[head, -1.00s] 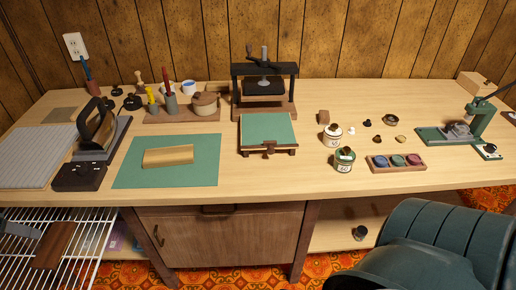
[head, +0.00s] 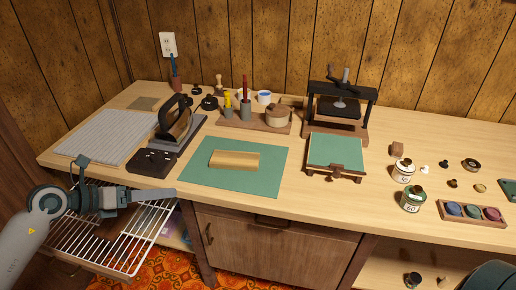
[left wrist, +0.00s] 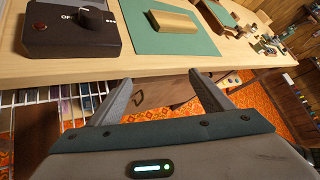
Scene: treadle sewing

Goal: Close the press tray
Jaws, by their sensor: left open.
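The press tray (head: 336,150) has a green top and a brown frame with a small handle (head: 333,172) at its front edge. It sticks out toward the front of the bench from the dark screw press (head: 341,104). My left gripper (head: 168,192) is at the left front of the bench, by the wire rack, well to the left of the tray and apart from it. In the left wrist view the left gripper's two fingers (left wrist: 164,92) are spread with nothing between them. My right gripper is not in view.
A green mat (head: 250,182) with a tan block (head: 234,160) lies left of the tray. A black box (head: 152,162) sits at the bench's left front. A wire rack (head: 110,240) juts out below. Ink jars (head: 403,171) stand right of the tray.

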